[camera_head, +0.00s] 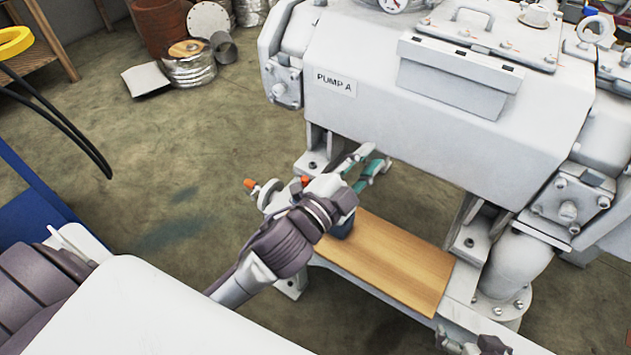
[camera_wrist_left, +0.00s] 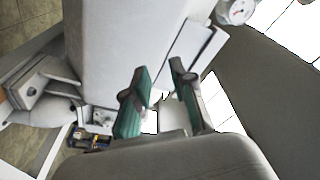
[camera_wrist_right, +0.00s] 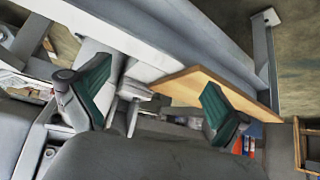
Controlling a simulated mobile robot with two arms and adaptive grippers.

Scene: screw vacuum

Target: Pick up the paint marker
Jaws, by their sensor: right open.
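I cannot make out a paint marker for certain in any view. Small orange-tipped parts (camera_head: 250,184) show beside my left wrist in the head view, but I cannot tell what they belong to. My left gripper (camera_head: 367,165) is open in front of the lower edge of the white pump housing (camera_head: 440,120). In the left wrist view its green-padded fingers (camera_wrist_left: 161,78) stand apart with nothing between them. My right gripper (camera_wrist_right: 156,80) is open and empty in its wrist view, with a wooden board (camera_wrist_right: 190,84) beyond the fingers.
The wooden board (camera_head: 385,262) lies on the pump's base frame, with a dark blue item (camera_head: 343,226) at its upper left, partly hidden by my left wrist. A white pipe (camera_head: 512,270) stands right of the board. Open floor (camera_head: 170,150) lies to the left.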

